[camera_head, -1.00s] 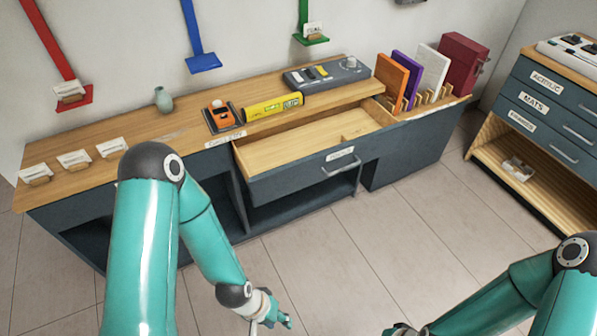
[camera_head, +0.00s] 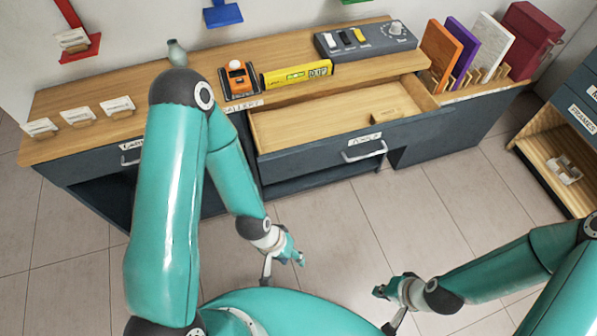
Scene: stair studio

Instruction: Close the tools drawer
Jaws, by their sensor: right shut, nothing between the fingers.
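The tools drawer (camera_head: 335,137) is pulled out of the wooden-topped workbench and stands open. It has a dark front with a white label and a metal bar handle (camera_head: 364,152). Its light wood inside looks empty except for a small wooden block (camera_head: 384,116) at the right. My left gripper (camera_head: 284,262) hangs above the floor in front of the drawer, apart from the handle; its finger gap is unclear. My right gripper (camera_head: 386,303) is shut and empty, lower and to the right, also apart from the drawer.
On the workbench (camera_head: 75,143) stand white cards, a vase (camera_head: 177,52), an orange device (camera_head: 238,77), a yellow level (camera_head: 298,75), a grey switch panel (camera_head: 365,40) and upright coloured boards. Another cabinet (camera_head: 573,118) stands right. Floor in front of the drawer is clear.

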